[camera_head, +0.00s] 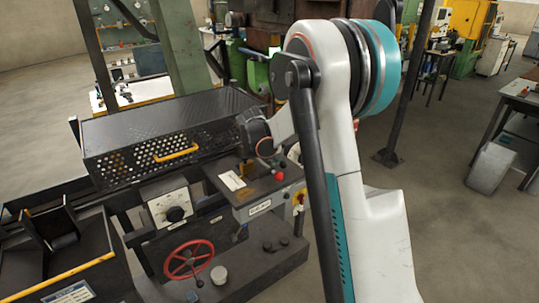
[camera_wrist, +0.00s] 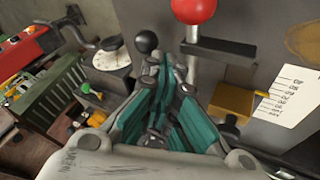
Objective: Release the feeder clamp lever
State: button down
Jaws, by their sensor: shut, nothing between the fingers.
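My gripper (camera_wrist: 166,68) is shut and empty in the wrist view, its teal fingers together. A red ball knob (camera_wrist: 194,10) stands just beyond the fingertips, above a dark slotted bar on a grey metal face. A black ball knob (camera_wrist: 147,41) is just left of the fingertips, apparently on a thin rod. I cannot tell which knob belongs to the feeder clamp lever; neither is between the fingers. In the head view, a red knob (camera_head: 278,176) shows on the grey control box (camera_head: 263,205), below my wrist. The fingers are not clearly visible there.
A yellow block (camera_wrist: 232,102) sits beside a white scale plate (camera_wrist: 287,95). A black perforated guard (camera_head: 170,135) with a yellow handle lies left of my wrist. A red handwheel (camera_head: 188,260) and a dial box (camera_head: 169,205) are below it. Open floor lies to the right.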

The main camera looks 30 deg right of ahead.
jog(key=shift+x, duration=1.3)
